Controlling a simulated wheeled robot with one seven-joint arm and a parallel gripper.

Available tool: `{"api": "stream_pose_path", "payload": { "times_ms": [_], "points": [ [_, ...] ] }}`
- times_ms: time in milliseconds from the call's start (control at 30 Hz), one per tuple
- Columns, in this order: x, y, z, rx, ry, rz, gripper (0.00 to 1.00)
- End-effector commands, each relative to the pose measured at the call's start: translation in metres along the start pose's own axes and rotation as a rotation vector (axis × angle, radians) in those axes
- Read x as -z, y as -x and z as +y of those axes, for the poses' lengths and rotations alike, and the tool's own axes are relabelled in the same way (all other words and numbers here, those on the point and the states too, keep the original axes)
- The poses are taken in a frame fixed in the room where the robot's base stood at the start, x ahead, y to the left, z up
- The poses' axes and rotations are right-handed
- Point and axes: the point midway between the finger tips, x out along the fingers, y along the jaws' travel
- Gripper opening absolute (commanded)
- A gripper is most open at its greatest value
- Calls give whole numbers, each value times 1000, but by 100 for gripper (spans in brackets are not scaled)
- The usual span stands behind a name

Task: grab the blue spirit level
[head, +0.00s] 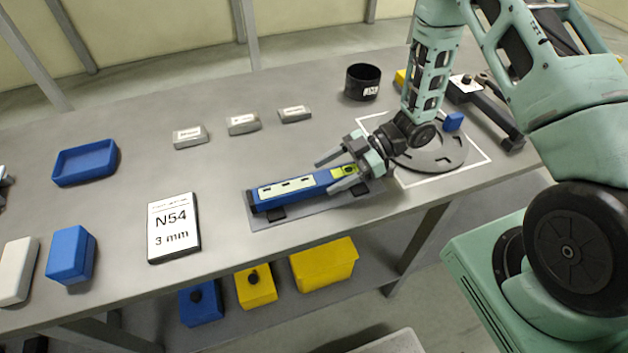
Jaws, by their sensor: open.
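The blue spirit level (315,187) is a long blue bar with pale label panels and a yellow-green vial near its right end. It lies on dark supports over a grey mat (325,206) near the table's front edge. My gripper (337,174) is open at the level's right end, with one finger on the far side and one on the near side. I cannot tell whether either finger touches the level.
A round grey turret plate (432,155) lies behind and right of my gripper. A black cup (362,82) and several small grey labelled blocks (243,123) stand behind. An N54 sign (173,228), a blue tray (85,162) and a blue box (71,255) are at left.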

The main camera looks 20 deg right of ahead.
Motion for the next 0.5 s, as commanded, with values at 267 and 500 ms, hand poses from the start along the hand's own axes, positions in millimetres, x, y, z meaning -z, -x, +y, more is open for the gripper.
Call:
{"api": "stream_pose_path", "payload": {
  "times_ms": [267, 500],
  "points": [
    [0, 0, 0, 0, 0, 0, 21],
    [0, 0, 0, 0, 1, 2, 2]
  ]
}}
